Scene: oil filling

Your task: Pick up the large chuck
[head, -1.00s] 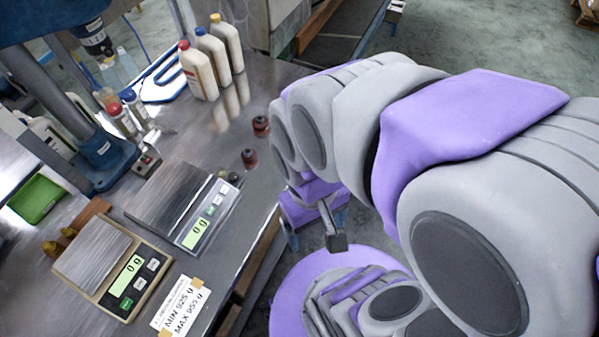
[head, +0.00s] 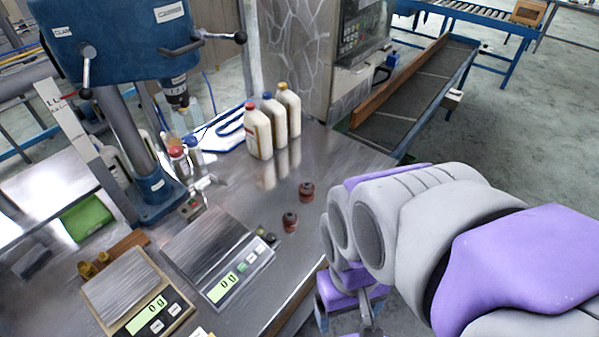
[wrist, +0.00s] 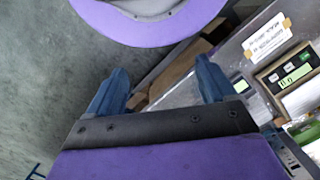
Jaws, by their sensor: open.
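I cannot tell for sure which thing is the large chuck. Two small reddish-brown cylinders with dark tops stand upright on the metal table, one farther back (head: 306,192) and one nearer (head: 290,221). Two brass-coloured pieces (head: 95,264) sit by a brown block behind the left scale. My gripper (wrist: 162,66) shows in the wrist view as two blue fingers, wide apart, with nothing between them. In the head view my arm is at the right, off the table's edge; the fingers are not clear there. No cylinder is seen between the fingers.
Two scales, left (head: 119,282) and right (head: 208,242), lie on the metal table (head: 225,185). Three bottles (head: 272,125) stand behind the cylinders. A blue drill press (head: 155,190) stands at the left. A conveyor (head: 405,105) is at the back. Open floor lies to the right.

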